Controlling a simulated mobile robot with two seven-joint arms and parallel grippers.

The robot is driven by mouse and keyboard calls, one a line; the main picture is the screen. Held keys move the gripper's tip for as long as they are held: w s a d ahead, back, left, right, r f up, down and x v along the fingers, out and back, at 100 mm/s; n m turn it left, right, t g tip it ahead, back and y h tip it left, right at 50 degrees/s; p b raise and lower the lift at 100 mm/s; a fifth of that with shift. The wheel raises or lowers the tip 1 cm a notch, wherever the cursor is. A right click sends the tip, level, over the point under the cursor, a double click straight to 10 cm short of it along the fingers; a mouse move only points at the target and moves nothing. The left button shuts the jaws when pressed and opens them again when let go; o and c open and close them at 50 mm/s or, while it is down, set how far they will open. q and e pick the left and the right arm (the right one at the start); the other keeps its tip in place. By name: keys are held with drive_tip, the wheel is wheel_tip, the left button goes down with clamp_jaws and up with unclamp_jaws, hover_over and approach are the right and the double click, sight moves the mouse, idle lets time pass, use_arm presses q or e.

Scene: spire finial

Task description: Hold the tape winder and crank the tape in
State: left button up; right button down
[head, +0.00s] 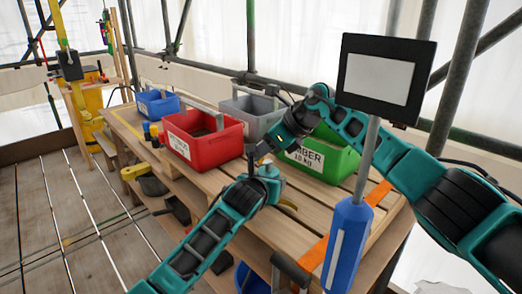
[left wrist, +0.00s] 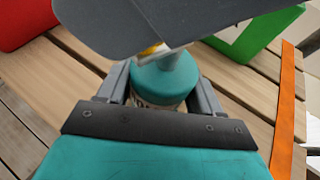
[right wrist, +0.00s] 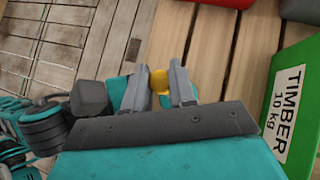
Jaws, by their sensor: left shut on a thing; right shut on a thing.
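The tape winder (head: 270,172) is a small teal round-bodied thing above the wooden bench. In the left wrist view its body (left wrist: 163,85) stands between my left fingers. My left gripper (head: 262,182) is shut on it, from the near side. My right gripper (head: 260,154) comes down from above. In the right wrist view its fingers (right wrist: 162,88) are shut on a yellow knob (right wrist: 159,79), apparently the crank's. The knob shows partly in the left wrist view (left wrist: 152,50). My right gripper hides the rest of the crank. I cannot make out the tape clearly.
On the bench (head: 325,205) stand a red crate (head: 190,150), a blue crate (head: 157,104), a grey crate (head: 262,112) and a green TIMBER crate (head: 330,160). A blue-handled tool (head: 348,240) with a black-framed panel (head: 385,75) stands close at right. Scaffold poles stand behind.

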drive_tip(key=shift+w+m+t, duration=0.15)
drive_tip(key=shift+m+t, duration=0.25)
drive_tip(key=shift+m, duration=0.2)
drive_tip(key=c, duration=1.2)
unclamp_jaws()
drive_tip(key=v, duration=1.2)
drive_tip(key=shift+r, duration=0.2)
drive_tip(key=shift+a, duration=0.1)
